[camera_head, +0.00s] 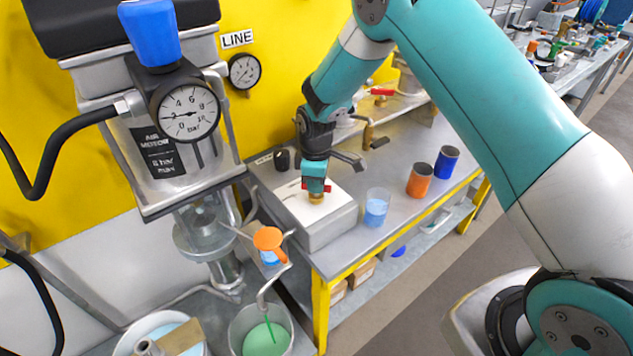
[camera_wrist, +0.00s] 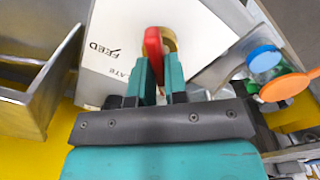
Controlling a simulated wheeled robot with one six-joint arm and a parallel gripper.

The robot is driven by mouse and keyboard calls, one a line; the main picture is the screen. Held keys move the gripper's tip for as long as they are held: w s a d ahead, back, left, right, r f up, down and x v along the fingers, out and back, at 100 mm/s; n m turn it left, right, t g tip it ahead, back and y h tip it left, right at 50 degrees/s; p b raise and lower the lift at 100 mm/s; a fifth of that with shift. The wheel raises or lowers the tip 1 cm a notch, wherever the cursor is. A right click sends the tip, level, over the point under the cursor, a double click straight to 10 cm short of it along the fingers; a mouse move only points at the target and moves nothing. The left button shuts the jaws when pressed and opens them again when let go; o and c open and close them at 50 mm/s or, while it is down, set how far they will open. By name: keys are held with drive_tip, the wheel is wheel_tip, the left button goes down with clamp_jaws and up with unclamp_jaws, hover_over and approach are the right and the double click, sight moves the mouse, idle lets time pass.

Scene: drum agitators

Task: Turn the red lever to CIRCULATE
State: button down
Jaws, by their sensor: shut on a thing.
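The red lever (camera_wrist: 153,48) stands on a brass valve body (camera_wrist: 170,40) on top of a pale-topped metal box. Part of the lever and lettering is hidden by the fingers.
A cup of blue liquid (camera_head: 376,207), an orange can (camera_head: 420,180) and a blue can (camera_head: 446,162) stand right of the box. A black knob (camera_head: 282,160) is behind it. The pump with its gauge (camera_head: 188,112) and a bucket of green liquid (camera_head: 262,335) are left.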

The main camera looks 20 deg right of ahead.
drive_tip(key=m+b, duration=0.1)
drive_tip(key=m, duration=0.3)
drive_tip(key=shift+m+b, duration=0.75)
drive_tip(key=shift+m, duration=1.45)
drive_tip(key=c, duration=1.1)
unclamp_jaws()
drive_tip(key=shift+c, duration=0.2)
drive_tip(key=shift+r, duration=0.15)
wheel_tip(320, 180, up, 17)
drive_tip(key=b, duration=0.2)
drive_tip(key=shift+b, duration=0.3)
